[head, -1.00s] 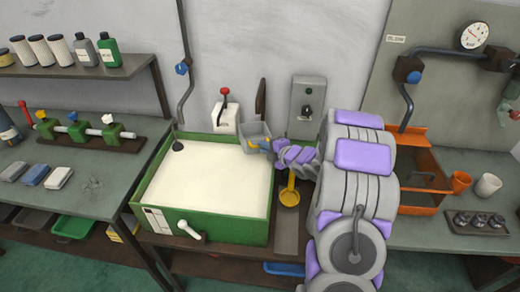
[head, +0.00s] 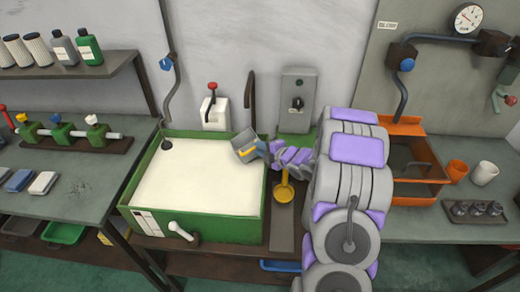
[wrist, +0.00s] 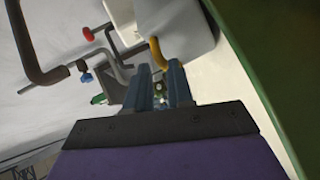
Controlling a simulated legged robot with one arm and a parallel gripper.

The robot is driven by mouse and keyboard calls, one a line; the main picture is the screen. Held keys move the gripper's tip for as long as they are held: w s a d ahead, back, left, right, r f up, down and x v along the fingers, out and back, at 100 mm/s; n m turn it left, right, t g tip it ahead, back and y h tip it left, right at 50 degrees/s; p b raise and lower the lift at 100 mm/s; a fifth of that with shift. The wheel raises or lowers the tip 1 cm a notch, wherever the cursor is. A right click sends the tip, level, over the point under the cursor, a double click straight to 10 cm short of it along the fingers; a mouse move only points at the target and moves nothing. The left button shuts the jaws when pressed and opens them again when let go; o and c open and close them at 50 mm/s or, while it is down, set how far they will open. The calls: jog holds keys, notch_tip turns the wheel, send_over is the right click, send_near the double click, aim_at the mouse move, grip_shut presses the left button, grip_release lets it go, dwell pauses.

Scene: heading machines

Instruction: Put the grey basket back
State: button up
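The grey basket (head: 243,142) is tilted over the back right corner of the green tank (head: 197,225) of whitish liquid. My gripper (head: 262,149) is at its right side, with its blue fingers closed on the basket's yellow handle. In the wrist view the two fingers (wrist: 162,82) meet the yellow handle (wrist: 156,50), and the pale grey basket (wrist: 188,35) is beyond them. I cannot tell whether the basket touches the liquid or the rim. A dark hooked bar (head: 251,92) stands on the wall side behind the basket.
A yellow ladle (head: 284,190) lies on a dark strip right of the tank. A white box with a red lever (head: 212,105) and a grey switch box (head: 296,100) stand behind. An orange tray (head: 435,172) and cups are to the right, beyond my arm.

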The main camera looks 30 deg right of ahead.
jog(key=shift+o, duration=1.2)
jog(key=shift+a, duration=0.2)
jog(key=r+p+v, duration=0.1)
jog(key=p+v, duration=0.2)
jog(key=v, duration=0.9)
jog(key=shift+r, duration=0.2)
